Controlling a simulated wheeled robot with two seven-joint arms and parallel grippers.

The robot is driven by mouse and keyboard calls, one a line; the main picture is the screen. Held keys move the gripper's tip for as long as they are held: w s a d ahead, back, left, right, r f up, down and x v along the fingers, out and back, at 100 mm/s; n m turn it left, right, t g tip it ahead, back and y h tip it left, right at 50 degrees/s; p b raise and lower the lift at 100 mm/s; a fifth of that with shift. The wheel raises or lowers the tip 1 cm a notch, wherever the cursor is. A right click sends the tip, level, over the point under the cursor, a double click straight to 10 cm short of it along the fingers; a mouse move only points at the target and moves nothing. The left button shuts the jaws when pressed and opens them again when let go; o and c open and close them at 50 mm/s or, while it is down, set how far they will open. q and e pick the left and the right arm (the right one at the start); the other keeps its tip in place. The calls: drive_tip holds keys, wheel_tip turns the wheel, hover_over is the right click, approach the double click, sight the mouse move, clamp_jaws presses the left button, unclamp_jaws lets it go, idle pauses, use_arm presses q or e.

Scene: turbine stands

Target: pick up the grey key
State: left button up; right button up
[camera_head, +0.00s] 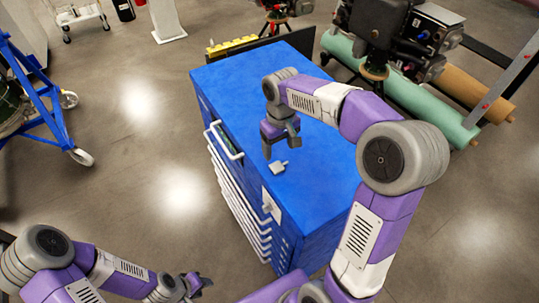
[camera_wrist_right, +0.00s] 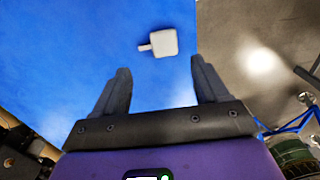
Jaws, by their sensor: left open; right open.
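The small grey key (camera_head: 278,167) lies on the blue top of the tool cabinet (camera_head: 235,85), near its left edge. In the right wrist view the key (camera_wrist_right: 160,42) has a squarish head with a short stub to the left, and lies ahead of the fingertips, between their lines. My right gripper (camera_head: 279,148) is open and empty, close above the cabinet top beside the key, and apart from it. Its two dark fingers also show in the right wrist view (camera_wrist_right: 162,82). My left gripper (camera_head: 200,283) is open and empty, low at the bottom left, away from the cabinet.
The cabinet has white drawer handles (camera_head: 228,142) on its left side. Green and brown rolls (camera_head: 400,92) and dark machinery stand behind at the right. A blue wheeled frame (camera_head: 50,105) is at the far left. The rest of the cabinet top is bare.

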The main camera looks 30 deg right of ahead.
sight(278, 167)
drive_tip(key=f, duration=0.7)
drive_tip(key=shift+s+a, duration=0.3)
drive_tip(key=shift+s, duration=0.1)
drive_tip(key=shift+r, duration=0.1)
clamp_jaws()
